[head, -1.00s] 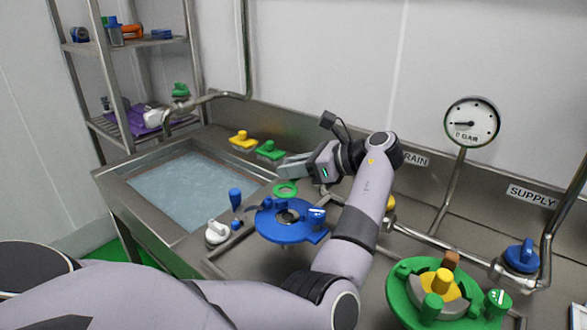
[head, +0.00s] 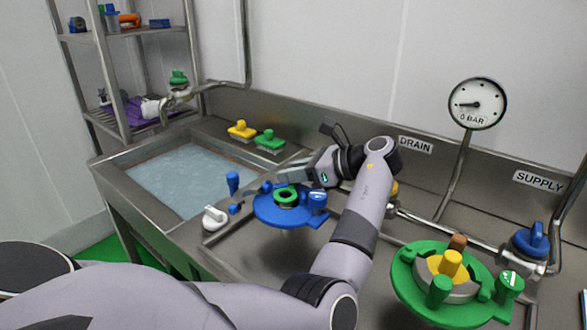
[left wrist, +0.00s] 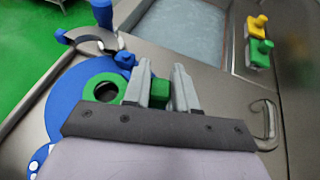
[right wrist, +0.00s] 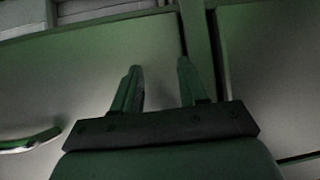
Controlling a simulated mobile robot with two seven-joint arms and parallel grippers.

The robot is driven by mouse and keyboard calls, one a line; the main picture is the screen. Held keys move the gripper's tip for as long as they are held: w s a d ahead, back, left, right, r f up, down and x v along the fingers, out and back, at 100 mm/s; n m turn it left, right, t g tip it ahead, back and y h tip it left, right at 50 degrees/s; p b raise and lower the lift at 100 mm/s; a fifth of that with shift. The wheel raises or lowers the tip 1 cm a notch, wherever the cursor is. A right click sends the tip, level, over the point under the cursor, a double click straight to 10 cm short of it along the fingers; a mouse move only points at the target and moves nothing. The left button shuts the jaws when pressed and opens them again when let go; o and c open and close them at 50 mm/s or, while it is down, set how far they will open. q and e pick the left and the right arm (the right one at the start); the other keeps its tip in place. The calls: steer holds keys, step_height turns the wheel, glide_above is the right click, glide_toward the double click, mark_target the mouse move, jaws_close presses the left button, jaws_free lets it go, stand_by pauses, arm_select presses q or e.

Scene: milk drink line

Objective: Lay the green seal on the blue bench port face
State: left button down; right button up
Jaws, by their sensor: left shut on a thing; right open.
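The green seal (head: 286,193) is a ring with a small tab; it lies over the middle of the blue bench port (head: 263,213). Whether it touches the port face or hovers just above cannot be told. In the left wrist view the ring (left wrist: 91,88) shows a dark opening inside it, with the blue port face (left wrist: 62,105) around and below. My left gripper (left wrist: 162,85) is shut on the seal's green tab, and its fingers reach in from the right in the head view. My right gripper (right wrist: 158,68) is open and empty in a dark spot, away from the seal.
A water-filled sink (head: 185,178) lies left of the port. Yellow (head: 241,131) and green (head: 269,141) handled blocks sit on its back edge. A green port (head: 411,288) is at right, under the gauge (head: 476,103).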

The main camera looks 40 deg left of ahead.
arm_select(q)
steer(key=shift+f, duration=0.5)
steer(key=shift+s+d+f+p, duration=0.15)
steer(key=shift+f+p, duration=0.2)
steer(key=shift+f, duration=0.05)
steer(key=c, duration=0.9)
jaws_free()
steer(key=shift+f, duration=0.1)
steer(key=shift+o, duration=0.4)
steer(key=r+v, duration=0.1)
steer(key=v, duration=0.6)
steer(key=shift+w+r, duration=0.25)
steer(key=shift+w, duration=0.1)
